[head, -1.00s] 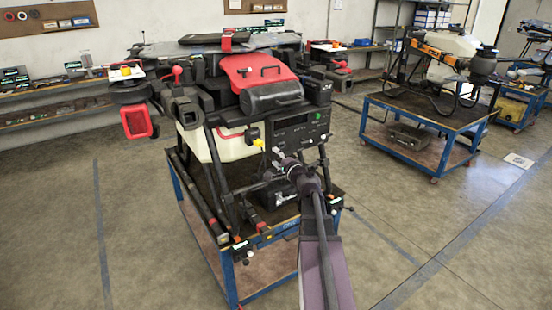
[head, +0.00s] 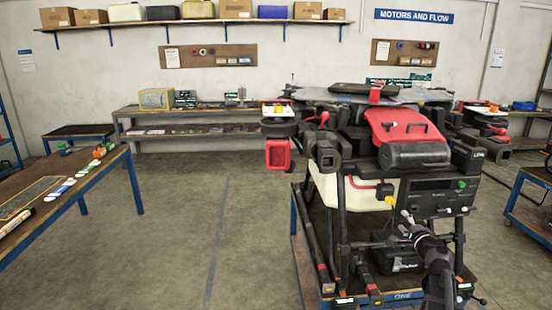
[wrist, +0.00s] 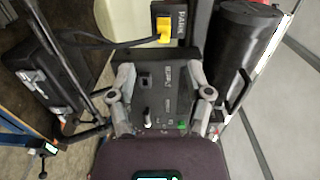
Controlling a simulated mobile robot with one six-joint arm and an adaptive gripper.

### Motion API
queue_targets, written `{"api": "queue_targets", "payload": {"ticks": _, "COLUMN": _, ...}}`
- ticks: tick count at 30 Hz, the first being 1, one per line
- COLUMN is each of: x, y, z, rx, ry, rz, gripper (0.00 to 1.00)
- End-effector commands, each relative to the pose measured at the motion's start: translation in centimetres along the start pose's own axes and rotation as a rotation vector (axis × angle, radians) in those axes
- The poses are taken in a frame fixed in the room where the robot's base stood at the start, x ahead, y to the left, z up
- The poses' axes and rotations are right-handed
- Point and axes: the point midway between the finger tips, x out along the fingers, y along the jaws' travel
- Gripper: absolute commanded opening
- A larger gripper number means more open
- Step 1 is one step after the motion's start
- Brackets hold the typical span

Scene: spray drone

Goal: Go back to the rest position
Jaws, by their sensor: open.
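My gripper (head: 408,218) is in front of the spray drone's black control panel (head: 432,196) in the head view. In the wrist view my gripper (wrist: 158,72) is open, its two grey fingers apart with nothing between them. Behind them is the control panel (wrist: 162,92), with a pale lever and a green button. The drone also has a red cover (head: 400,124) and a whitish tank (head: 345,195). A yellow fitting (head: 390,201) on the drone also shows in the wrist view (wrist: 164,31). Whether the fingers touch the panel is unclear.
The drone stands on a blue-framed cart (head: 402,297). A work table (head: 40,212) with small items is at left. A long bench (head: 160,112) runs along the back wall below a high shelf (head: 130,24). The floor (head: 180,225) between table and cart is clear.

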Motion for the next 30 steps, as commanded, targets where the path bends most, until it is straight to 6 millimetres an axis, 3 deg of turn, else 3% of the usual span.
{"api": "queue_targets", "payload": {"ticks": 5, "x": 0.5, "y": 1.2, "z": 4.8, "rx": -0.092, "ry": -0.115, "rz": 0.063, "gripper": 0.65}}
{"api": "queue_targets", "payload": {"ticks": 14, "x": -0.6, "y": 6.0, "z": 17.3, "rx": -0.368, "ry": -0.452, "rz": 0.276, "gripper": 0.65}}
{"api": "queue_targets", "payload": {"ticks": 21, "x": -4.2, "y": 10.7, "z": 25.3, "rx": -0.601, "ry": -0.722, "rz": 0.489, "gripper": 0.65}}
{"api": "queue_targets", "payload": {"ticks": 30, "x": -10.9, "y": 15.6, "z": 31.0, "rx": -0.883, "ry": -1.002, "rz": 0.798, "gripper": 0.65}}
